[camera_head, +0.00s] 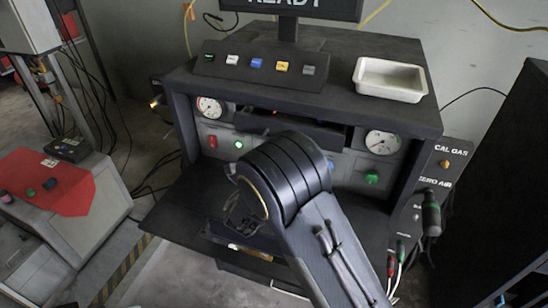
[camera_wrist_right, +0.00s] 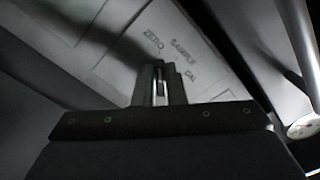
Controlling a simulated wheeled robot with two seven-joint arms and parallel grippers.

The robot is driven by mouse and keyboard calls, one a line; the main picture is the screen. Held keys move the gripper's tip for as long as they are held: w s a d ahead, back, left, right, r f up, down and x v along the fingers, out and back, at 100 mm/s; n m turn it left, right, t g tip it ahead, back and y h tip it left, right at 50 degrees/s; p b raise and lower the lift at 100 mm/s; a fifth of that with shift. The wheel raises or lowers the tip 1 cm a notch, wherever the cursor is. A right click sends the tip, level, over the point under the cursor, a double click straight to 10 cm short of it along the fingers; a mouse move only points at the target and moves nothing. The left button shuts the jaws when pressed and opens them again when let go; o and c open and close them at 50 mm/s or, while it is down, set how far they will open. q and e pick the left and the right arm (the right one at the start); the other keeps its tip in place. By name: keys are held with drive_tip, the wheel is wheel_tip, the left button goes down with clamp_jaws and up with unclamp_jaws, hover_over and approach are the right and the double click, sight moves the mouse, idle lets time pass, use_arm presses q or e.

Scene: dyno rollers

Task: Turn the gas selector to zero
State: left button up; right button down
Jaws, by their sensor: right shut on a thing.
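In the right wrist view, the pale panel (camera_wrist_right: 110,50) carries the printed words ZERO, SAMPLE and CAL around the tips of my right gripper (camera_wrist_right: 159,84). The gripper is shut at the panel on the gas selector's knob, which is almost wholly hidden between and behind the fingers. I cannot tell which word the knob points to. In the head view, my right arm comes in from the bottom and covers the middle of the cabinet front, hiding the gripper and the selector. My left gripper is in neither view.
The cabinet (camera_head: 345,50) bears a button box (camera_head: 258,66) and a white tray (camera_head: 390,80). Its front has two gauges (camera_head: 209,107) (camera_head: 382,142), a red switch (camera_head: 213,141), a lit green lamp (camera_head: 238,145) and a green knob (camera_head: 371,177). Hoses (camera_head: 395,265) hang at the right.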

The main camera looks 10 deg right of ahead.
idle(0.3)
drive_tip(key=c, duration=1.5)
unclamp_jaws()
drive_tip(key=v, duration=0.7)
drive_tip(key=shift+s+a+b, duration=0.25)
drive_tip(key=shift+s+b, duration=0.1)
drive_tip(key=shift+d, duration=0.1)
